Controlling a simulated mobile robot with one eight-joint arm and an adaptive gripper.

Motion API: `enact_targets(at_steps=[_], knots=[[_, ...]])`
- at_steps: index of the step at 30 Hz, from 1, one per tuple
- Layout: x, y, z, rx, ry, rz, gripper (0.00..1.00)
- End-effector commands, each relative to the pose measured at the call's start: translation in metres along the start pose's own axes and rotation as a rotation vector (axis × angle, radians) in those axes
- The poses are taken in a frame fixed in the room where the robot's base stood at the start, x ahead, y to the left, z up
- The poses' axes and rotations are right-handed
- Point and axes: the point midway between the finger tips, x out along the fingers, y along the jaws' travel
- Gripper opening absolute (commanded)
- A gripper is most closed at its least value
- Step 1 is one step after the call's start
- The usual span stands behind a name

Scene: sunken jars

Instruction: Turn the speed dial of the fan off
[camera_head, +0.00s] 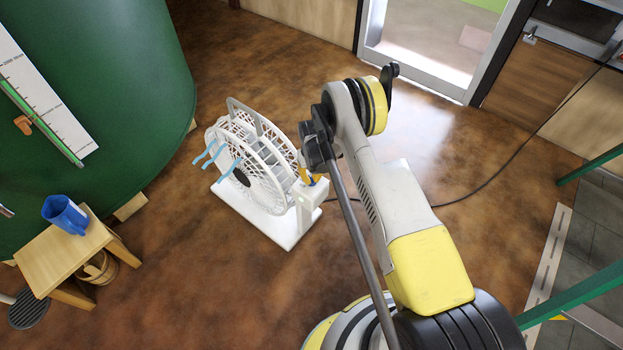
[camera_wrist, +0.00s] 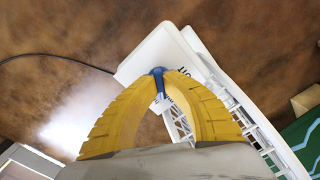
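The fan (camera_head: 250,165) is a white box fan standing on a flat white base on the brown floor, with light-blue streamers on its front. Its white control post (camera_head: 307,207) is at its right end. In the wrist view the white top of this housing (camera_wrist: 160,48) carries the blue speed dial (camera_wrist: 159,84). My gripper (camera_wrist: 160,72) has curved yellow fingers whose tips close on the dial from both sides. In the head view my gripper (camera_head: 309,179) is at the top of the post, partly hidden by my arm.
A wooden stool (camera_head: 62,255) with a blue mug (camera_head: 66,215) stands at left beside a large green tank (camera_head: 90,90). A wooden bucket (camera_head: 100,268) is under the stool. A black cable (camera_head: 490,180) runs across the floor at right. The floor before the fan is clear.

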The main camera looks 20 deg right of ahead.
Motion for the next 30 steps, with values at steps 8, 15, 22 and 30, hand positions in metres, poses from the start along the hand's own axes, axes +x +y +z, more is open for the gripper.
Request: enact_targets(at_steps=[8,15,22,30], knots=[[0.0003,0.0001,0.0002,-0.262,0.0,0.0,0.0],[0.0003,0.0002,0.0002,-0.489,-0.001,0.0,0.0],[0.0003,0.0002,0.0002,-0.708,-0.001,0.0,0.0],[0.0003,0.0003,0.0001,-0.964,-0.001,0.0,0.0]])
